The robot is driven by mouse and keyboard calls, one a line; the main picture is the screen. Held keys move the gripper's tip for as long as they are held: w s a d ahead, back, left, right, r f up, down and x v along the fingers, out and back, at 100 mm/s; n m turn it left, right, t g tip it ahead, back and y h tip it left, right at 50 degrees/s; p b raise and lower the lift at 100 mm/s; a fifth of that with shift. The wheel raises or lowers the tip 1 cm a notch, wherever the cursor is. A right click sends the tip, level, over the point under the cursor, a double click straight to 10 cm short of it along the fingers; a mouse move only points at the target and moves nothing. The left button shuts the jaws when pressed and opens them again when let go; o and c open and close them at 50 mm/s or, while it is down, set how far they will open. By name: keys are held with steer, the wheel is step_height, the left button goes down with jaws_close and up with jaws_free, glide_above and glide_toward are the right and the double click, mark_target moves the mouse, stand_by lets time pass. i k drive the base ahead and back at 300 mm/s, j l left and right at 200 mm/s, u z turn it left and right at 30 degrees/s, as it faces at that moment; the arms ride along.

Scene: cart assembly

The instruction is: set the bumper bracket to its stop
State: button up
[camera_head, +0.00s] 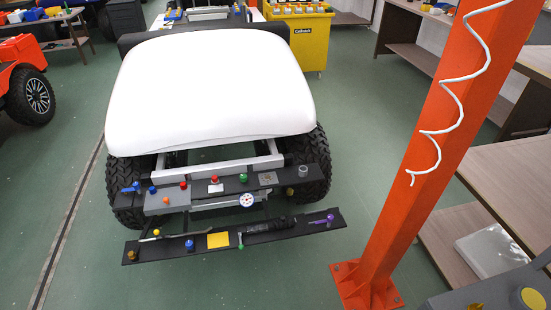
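The cart front is in the middle of the head view, under a large white body cover (212,85). Below the cover, a dark upper panel (290,177) carries coloured knobs and a round white dial (246,199). Lower and nearer, a long black bar (285,232) crosses in front, rising slightly to the right. It bears a yellow square (218,240), a blue knob (190,245), a green-topped lever (240,240), a black ribbed part (271,225) and a purple knob (330,217). I cannot tell which part is the bumper bracket or its stop. My gripper is not in view.
An orange post (425,150) with a coiled white cable stands right of the cart, on a bolted base (365,290). Wooden benches (510,180) line the right side. A yellow bin (310,40) stands behind. Green floor is clear around the bar.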

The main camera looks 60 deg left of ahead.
mark_target(171, 200)
steer(key=j+u, duration=0.15)
steer(key=u, duration=0.6)
steer(key=l+u, duration=0.15)
steer(key=u, duration=2.25)
steer(key=i, duration=0.65)
steer(key=i+j, duration=0.15)
steer(key=i, duration=0.5)
steer(key=i+z, duration=0.1)
steer(key=i, duration=0.55)
